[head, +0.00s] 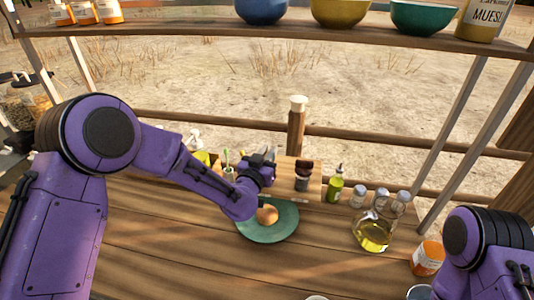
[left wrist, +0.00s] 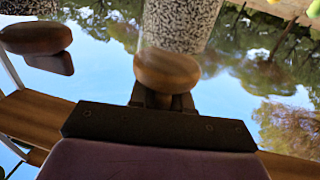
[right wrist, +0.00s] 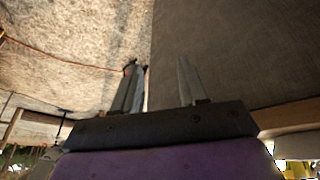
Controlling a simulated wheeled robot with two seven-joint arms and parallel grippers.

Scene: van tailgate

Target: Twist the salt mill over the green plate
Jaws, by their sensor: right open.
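My left gripper (head: 268,160) is above the back edge of the green plate (head: 262,232), on which a round brown item (head: 267,214) lies. In the left wrist view a rounded wooden knob with a speckled body beside it, which I take as the salt mill (left wrist: 167,70), sits between the left fingers, which it largely hides. The left gripper seems shut on it. In the head view the mill is hard to make out behind the gripper. My right gripper (right wrist: 160,88) is open and empty in the right wrist view, away from the plate.
A dark jar with a brown top (head: 303,175) stands on a wooden board behind the plate. A green bottle (head: 335,186), a flask of yellow liquid (head: 372,234) and an orange-labelled jar (head: 427,258) stand to the right. A shelf with bowls (head: 340,10) crosses above.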

